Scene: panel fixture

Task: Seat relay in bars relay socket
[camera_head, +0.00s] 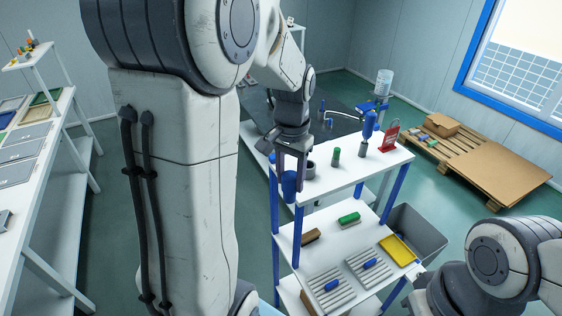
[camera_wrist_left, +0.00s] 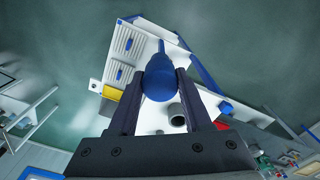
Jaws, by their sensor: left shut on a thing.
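My left gripper (camera_head: 290,174) points down at the left edge of the white cart's top. It is shut on a dark blue rounded piece (camera_head: 289,188), which hangs between the fingertips. In the left wrist view, both dark fingers (camera_wrist_left: 158,88) flank this blue piece (camera_wrist_left: 158,75). I cannot tell whether it is the relay. No relay socket with bars can be made out for certain.
The white cart top (camera_head: 345,172) holds a green cylinder (camera_head: 336,156), a dark ring (camera_head: 309,169), a blue-handled tool (camera_head: 369,124) and a red stand (camera_head: 390,137). Ribbed trays (camera_head: 329,290) and a yellow tray (camera_head: 397,250) lie below. A pallet (camera_head: 470,155) stands right; open floor lies between.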

